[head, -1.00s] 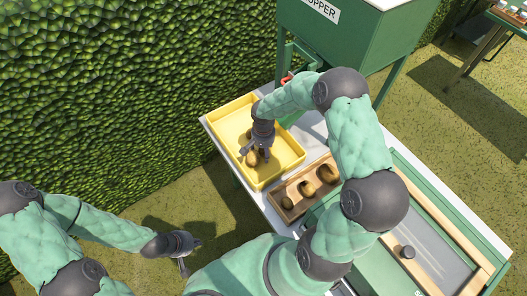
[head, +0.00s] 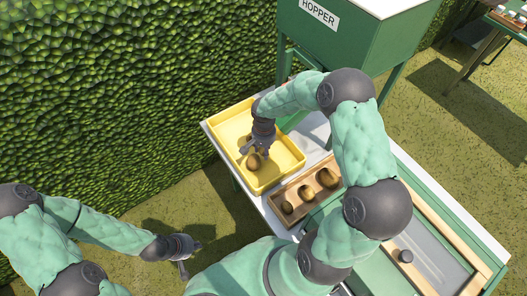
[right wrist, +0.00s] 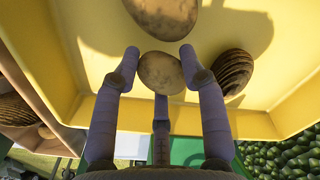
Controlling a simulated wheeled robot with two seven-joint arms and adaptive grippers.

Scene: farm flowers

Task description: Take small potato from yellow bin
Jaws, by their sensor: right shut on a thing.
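The yellow bin (head: 290,165) stands on the white table. My right gripper (head: 256,152) is inside the bin, pointing down. In the right wrist view its fingers are shut on a small light-brown potato (right wrist: 160,73). A larger brown potato (right wrist: 163,14) lies beyond it, and a dark ridged potato (right wrist: 233,72) lies to the right against the bin wall. In the head view one potato (head: 253,162) shows beside the fingers; the others are mostly hidden by the gripper. My left gripper (head: 182,266) hangs low at the left, away from the table; its fingers are too small to read.
A wooden tray (head: 273,200) with three potatoes of different sizes stands right of the bin. A green hopper (head: 340,45) rises behind the bin. A green-framed bench section (head: 445,255) lies at the right. A hedge (head: 110,80) fills the left background.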

